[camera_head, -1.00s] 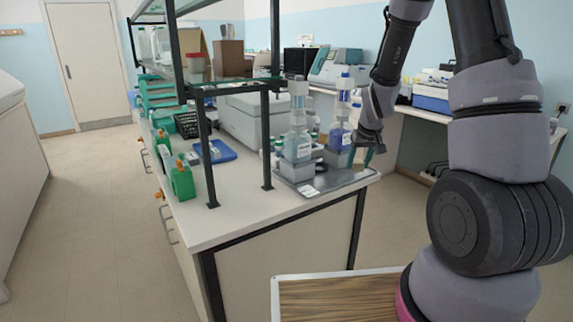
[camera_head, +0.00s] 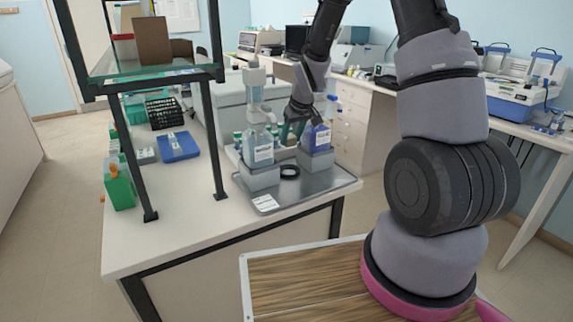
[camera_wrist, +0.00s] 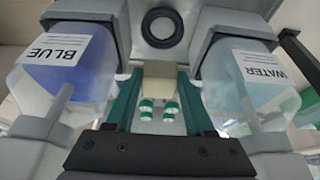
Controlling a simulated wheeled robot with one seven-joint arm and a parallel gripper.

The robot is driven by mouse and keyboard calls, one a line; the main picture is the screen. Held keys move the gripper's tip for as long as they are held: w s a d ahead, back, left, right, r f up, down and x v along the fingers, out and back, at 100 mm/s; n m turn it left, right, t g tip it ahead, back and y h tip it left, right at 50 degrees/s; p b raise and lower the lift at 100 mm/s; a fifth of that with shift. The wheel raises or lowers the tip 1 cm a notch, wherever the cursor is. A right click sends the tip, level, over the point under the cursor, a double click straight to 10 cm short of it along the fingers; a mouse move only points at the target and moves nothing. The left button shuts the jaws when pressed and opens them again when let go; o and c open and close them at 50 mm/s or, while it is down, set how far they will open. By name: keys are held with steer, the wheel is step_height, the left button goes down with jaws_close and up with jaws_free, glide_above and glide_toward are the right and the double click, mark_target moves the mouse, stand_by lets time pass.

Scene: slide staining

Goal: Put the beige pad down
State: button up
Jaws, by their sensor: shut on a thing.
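The small beige pad (camera_wrist: 160,78) is held between the green fingertips of my gripper (camera_wrist: 160,86) in the wrist view. My gripper also shows in the head view (camera_head: 292,131), reaching down between the two bottles above the bench; the pad cannot be made out there. In the wrist view, the bottle labelled BLUE (camera_wrist: 66,72) is on the left and the bottle labelled WATER (camera_wrist: 258,78) on the right. A black ring (camera_head: 290,172) lies on the grey tray (camera_head: 318,186) between the bottle holders. Whether the pad touches anything beneath it cannot be told.
The bottles stand close on either side of my gripper, in grey holders (camera_head: 261,178). Several green-capped vials (camera_head: 240,138) stand behind. A shelf post (camera_head: 212,140) and a blue tray (camera_head: 178,147) are to the left. The bench front left (camera_head: 180,228) is clear.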

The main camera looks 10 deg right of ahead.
step_height(320, 180, down, 10)
steer(key=shift+w+r, duration=0.15)
steer(key=o, duration=1.3)
steer(key=shift+a, duration=0.1)
steer(key=shift+r, duration=0.1)
steer(key=s+d+r+m, duration=0.15)
steer(key=s+r, duration=0.35)
steer(key=r, duration=0.5)
steer(key=s+d+r+m+t, duration=0.15)
steer(key=s+r, duration=0.25)
steer(key=r, duration=0.6)
steer(key=s+d+r+m, duration=0.15)
steer(key=s+r, duration=0.35)
steer(key=r, duration=0.5)
steer(key=s+r+m, duration=0.1)
steer(key=s+r, duration=0.3)
steer(key=s, duration=0.3)
steer(key=s+r+m+t, duration=0.1)
steer(key=s+r+m, duration=0.1)
steer(key=s+r, duration=0.3)
steer(key=s+d, duration=0.1)
steer(key=s, duration=0.2)
steer(key=shift+y, duration=0.3)
steer(key=shift+w, duration=0.1)
